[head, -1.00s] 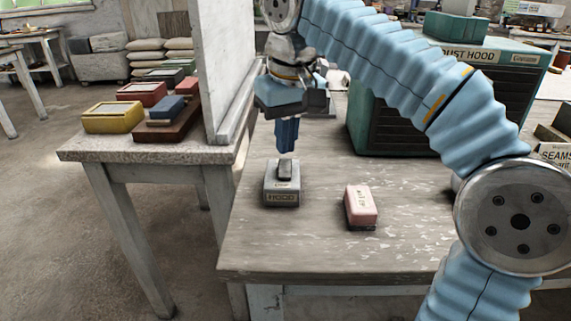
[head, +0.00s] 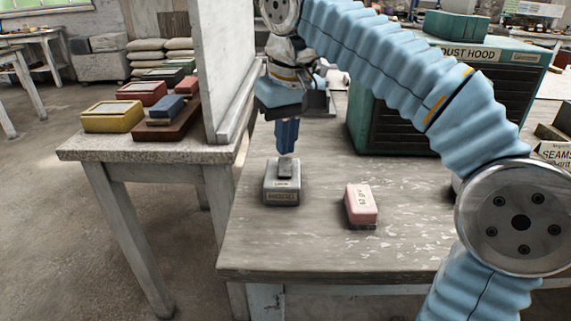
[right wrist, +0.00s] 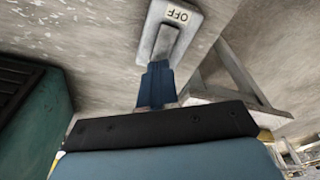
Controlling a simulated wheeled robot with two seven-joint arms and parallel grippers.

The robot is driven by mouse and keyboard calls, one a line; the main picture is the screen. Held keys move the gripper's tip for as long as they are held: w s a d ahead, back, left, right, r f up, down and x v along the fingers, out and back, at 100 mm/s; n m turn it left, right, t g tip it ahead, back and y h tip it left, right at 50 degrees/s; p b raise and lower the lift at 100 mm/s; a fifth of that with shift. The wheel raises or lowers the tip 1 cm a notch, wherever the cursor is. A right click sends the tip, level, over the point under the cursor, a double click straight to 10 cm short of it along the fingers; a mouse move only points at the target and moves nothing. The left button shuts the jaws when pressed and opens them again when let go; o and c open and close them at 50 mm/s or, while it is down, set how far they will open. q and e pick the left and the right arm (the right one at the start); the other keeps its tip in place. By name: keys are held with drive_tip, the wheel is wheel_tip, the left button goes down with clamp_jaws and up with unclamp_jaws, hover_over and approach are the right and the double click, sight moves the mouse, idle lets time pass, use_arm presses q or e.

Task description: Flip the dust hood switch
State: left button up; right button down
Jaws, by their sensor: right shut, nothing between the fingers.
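The dust hood switch (head: 282,190) is a small grey box with a dark rocker on top, standing on the worn table. In the right wrist view the switch (right wrist: 182,18) shows an OFF label at one end. My right gripper (head: 287,152) is shut and empty, pointing down with its blue fingertips at the rocker. In the right wrist view the fingertips (right wrist: 156,80) reach the end of the rocker slot away from the OFF label; they appear to touch it. The green dust hood (head: 400,120) stands behind, partly hidden by my right arm. My left gripper is not in view.
A pink block (head: 361,205) lies on the table (head: 330,250) right of the switch. A pale upright panel (head: 222,70) stands to the left. Beyond it, a side table (head: 90,150) holds several coloured boxes. The table front is clear.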

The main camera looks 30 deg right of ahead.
sight(286, 160)
drive_tip(key=shift+f+b, duration=0.55)
drive_tip(key=shift+f, duration=0.25)
wheel_tip(286, 160, up, 3)
drive_tip(key=p, duration=0.3)
drive_tip(key=shift+r, duration=0.3)
drive_tip(key=shift+r+p, duration=0.35)
drive_tip(key=shift+r, duration=1.4)
drive_tip(key=shift+f, duration=0.1)
